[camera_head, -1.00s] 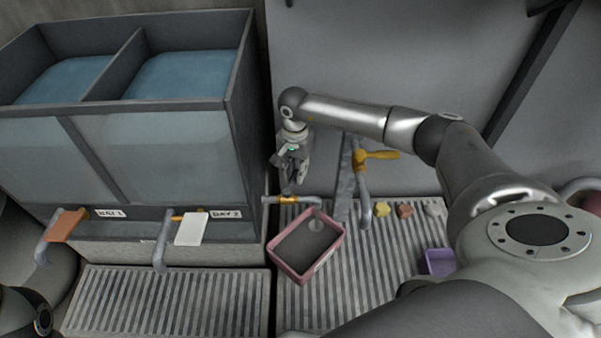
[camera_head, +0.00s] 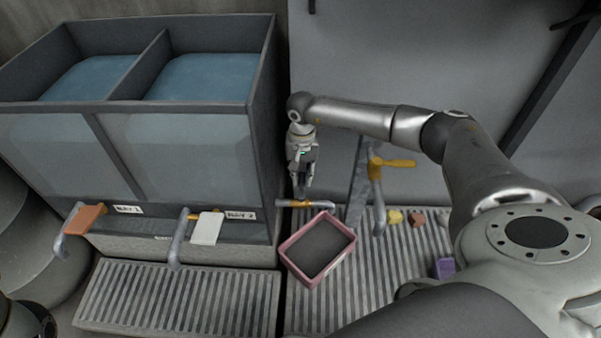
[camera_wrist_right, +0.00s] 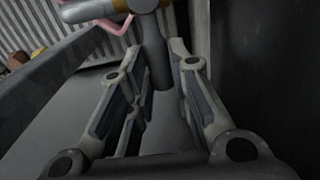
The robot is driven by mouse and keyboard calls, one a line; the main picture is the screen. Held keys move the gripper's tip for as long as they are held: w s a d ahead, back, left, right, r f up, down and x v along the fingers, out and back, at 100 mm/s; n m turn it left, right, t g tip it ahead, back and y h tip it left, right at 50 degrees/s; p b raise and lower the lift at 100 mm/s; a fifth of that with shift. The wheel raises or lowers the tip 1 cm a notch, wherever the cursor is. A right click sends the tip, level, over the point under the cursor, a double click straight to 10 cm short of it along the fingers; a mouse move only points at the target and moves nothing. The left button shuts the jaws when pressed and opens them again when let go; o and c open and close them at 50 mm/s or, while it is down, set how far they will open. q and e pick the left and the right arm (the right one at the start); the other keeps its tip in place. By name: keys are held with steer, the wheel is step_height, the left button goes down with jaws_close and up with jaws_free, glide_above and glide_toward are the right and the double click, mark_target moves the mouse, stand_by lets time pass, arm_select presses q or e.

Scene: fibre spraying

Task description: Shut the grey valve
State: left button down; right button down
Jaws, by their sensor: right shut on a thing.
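The grey valve (camera_head: 292,203) sits on a short horizontal pipe with a brass-coloured body, low at the right side of the tank. Its spout ends over the pink-rimmed basin (camera_head: 350,236). My right gripper (camera_head: 303,192) points down at this valve and is shut on its grey handle. In the right wrist view the grey handle (camera_wrist_right: 156,50) stands between the two fingers (camera_wrist_right: 158,72). The fingers hide most of the handle in the head view. I see no stream falling into the basin now. My left gripper is not in view.
The two-part tank (camera_head: 180,200) has an orange-handled valve (camera_head: 86,218) and a white-handled valve (camera_head: 206,229). A yellow-handled valve (camera_head: 395,163) is on the wall pipe to the right. Small coloured lumps (camera_head: 395,217) and a purple box (camera_head: 445,268) lie on the grating (camera_head: 180,300).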

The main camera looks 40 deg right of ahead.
steer(key=c, duration=1.3)
jaws_free()
step_height(320, 180, up, 12)
steer(key=shift+r, duration=0.1)
steer(key=shift+a, duration=0.1)
